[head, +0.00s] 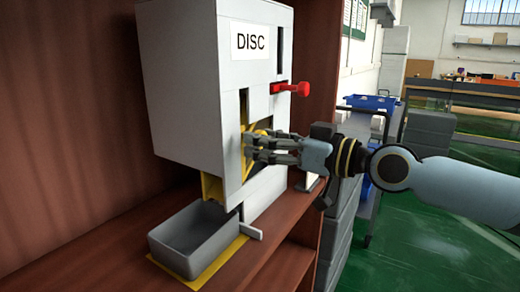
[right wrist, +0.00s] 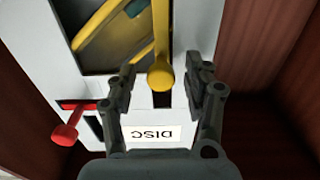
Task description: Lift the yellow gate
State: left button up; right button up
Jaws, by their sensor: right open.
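The yellow gate (head: 244,112) sits in a slot on the front of the white dispenser (head: 190,100) labelled DISC. Its yellow knob (right wrist: 160,76) sticks out toward me in the right wrist view, where the picture is upside down. My right gripper (head: 258,147) is at the front of the slot, its fingers partly covering the gate in the head view. In the right wrist view the gripper (right wrist: 161,82) is open, with one finger on each side of the knob and gaps between. My left gripper is not in view.
A grey bin (head: 192,245) stands on a yellow mat (head: 222,272) below the dispenser on the brown shelf. The shelf's brown wall (head: 70,110) is at the left. Blue crates (head: 372,102) stand behind my arm.

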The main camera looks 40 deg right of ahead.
jog(key=shift+w+a, duration=0.3)
jog(key=shift+w, duration=0.3)
grip_shut()
jog(key=shift+r, duration=0.1)
